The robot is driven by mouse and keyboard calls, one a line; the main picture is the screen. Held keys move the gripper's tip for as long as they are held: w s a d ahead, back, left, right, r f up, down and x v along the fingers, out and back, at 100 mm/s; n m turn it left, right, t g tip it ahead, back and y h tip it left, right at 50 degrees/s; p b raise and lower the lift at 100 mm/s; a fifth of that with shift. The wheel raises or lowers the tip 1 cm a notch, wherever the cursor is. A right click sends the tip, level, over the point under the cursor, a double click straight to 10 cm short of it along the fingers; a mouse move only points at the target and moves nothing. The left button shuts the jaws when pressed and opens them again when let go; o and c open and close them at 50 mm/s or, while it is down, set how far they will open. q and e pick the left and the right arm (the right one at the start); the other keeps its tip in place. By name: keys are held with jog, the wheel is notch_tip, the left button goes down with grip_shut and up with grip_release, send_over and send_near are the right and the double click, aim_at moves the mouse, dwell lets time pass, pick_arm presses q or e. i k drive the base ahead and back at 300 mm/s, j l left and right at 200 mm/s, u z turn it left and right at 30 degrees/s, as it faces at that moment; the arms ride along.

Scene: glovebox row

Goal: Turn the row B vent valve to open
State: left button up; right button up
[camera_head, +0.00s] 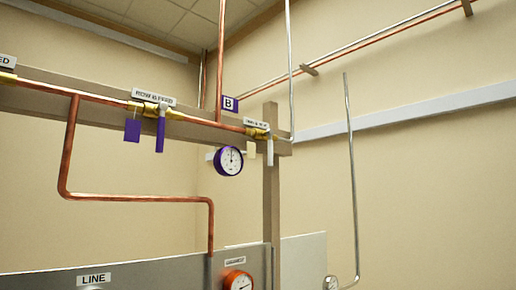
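A brass valve (257,132) sits at the right end of the copper pipe, under a small white label whose text is too small to read for sure. Its pale grey handle (270,152) hangs straight down, and a cream tag (251,150) hangs beside it. A purple sign with a white B (229,104) is just up and left of it. Further left, a brass valve labelled ROW B FEED (153,97) has a purple handle (160,134) hanging down and a purple tag (132,130). Neither of my grippers is in view.
A purple-rimmed gauge (229,161) hangs below the pipe, left of a brown post (271,200). A bent copper pipe (66,150) drops at left to a grey panel (160,275) with a LINE label and an orange gauge (238,281). A thin grey pipe (352,180) rises at right.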

aim_at(270, 132)
jog(key=l+u, duration=0.15)
jog(key=u, duration=0.25)
jog(key=i+l+u, duration=0.1)
jog(key=u, duration=0.3)
jog(key=l+u, duration=0.3)
jog(key=u, duration=0.15)
jog(key=l+u, duration=0.15)
jog(key=u, duration=0.25)
jog(key=k+l+u, duration=0.15)
jog(key=l, duration=0.25)
jog(key=l+u, duration=0.15)
jog(key=l, duration=0.3)
jog(key=k+l+u, duration=0.15)
jog(key=l, duration=0.2)
jog(key=k+l+u, duration=0.15)
jog(key=l, duration=0.25)
jog(key=k+l+u, duration=0.2)
jog(key=l, duration=0.15)
jog(key=k+l+u, duration=0.15)
jog(key=l, duration=0.2)
